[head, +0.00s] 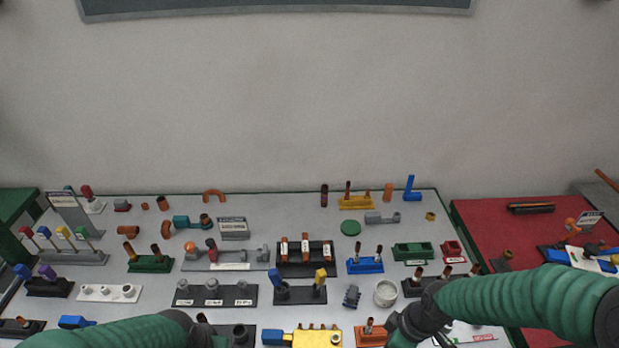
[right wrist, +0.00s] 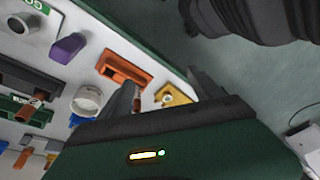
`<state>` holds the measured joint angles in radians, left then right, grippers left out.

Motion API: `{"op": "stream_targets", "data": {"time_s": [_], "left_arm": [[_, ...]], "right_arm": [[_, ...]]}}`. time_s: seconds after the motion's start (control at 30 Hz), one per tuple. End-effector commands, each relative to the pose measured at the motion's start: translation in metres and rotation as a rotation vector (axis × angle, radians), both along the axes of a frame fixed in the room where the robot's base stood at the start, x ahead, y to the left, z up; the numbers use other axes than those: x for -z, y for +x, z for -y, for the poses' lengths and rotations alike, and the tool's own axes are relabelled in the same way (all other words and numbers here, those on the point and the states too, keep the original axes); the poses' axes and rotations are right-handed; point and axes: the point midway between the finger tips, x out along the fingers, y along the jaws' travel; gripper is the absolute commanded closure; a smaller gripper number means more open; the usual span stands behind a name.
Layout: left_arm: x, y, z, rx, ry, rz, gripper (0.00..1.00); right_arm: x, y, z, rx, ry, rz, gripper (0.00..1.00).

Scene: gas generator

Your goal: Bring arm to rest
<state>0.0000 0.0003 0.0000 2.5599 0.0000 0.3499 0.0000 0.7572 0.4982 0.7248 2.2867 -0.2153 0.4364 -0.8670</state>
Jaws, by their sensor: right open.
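My right arm (head: 520,298) comes in from the right in the head view, with its green sleeve and dark joint (head: 432,305) over the front right of the table. My right gripper (right wrist: 165,92) is open in the right wrist view, with its two dark fingers apart. No held object shows between them; a yellow block (right wrist: 174,97) lies beyond. My left arm (head: 140,332) shows only as a green sleeve at the bottom left of the head view. Its gripper is out of sight.
The grey table (head: 285,215) carries many small parts and holders. An orange holder (head: 371,333), a yellow block (head: 317,338) and a white cup (head: 386,293) are near my right wrist. A red table (head: 490,228) stands at right. In the right wrist view, floor (right wrist: 235,70) lies beyond the table edge.

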Motion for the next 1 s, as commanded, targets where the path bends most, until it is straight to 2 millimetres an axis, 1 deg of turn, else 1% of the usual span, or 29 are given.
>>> {"op": "stream_targets", "data": {"time_s": [0.13,0.23,0.37,0.4,0.5,0.53,1.0], "left_arm": [[0.0,0.0,0.0,0.0,0.0,0.0,0.49],[0.0,0.0,0.0,0.0,0.0,0.0,0.49],[0.0,0.0,0.0,0.0,0.0,0.0,0.49],[0.0,0.0,0.0,0.0,0.0,0.0,0.49],[0.0,0.0,0.0,0.0,0.0,0.0,0.49],[0.0,0.0,0.0,0.0,0.0,0.0,0.49],[0.0,0.0,0.0,0.0,0.0,0.0,0.49]], "right_arm": [[-0.004,-0.017,0.008,0.166,-0.08,-0.035,0.25],[-0.012,-0.026,0.014,0.327,-0.129,-0.035,0.25],[-0.032,-0.035,0.02,0.595,-0.153,0.0,0.25],[-0.039,-0.037,0.021,0.684,-0.144,0.016,0.25],[-0.053,-0.042,0.02,0.868,-0.102,0.041,0.25],[-0.054,-0.042,0.019,0.894,-0.093,0.043,0.25],[-0.054,-0.042,0.019,0.894,-0.093,0.043,0.25]]}}
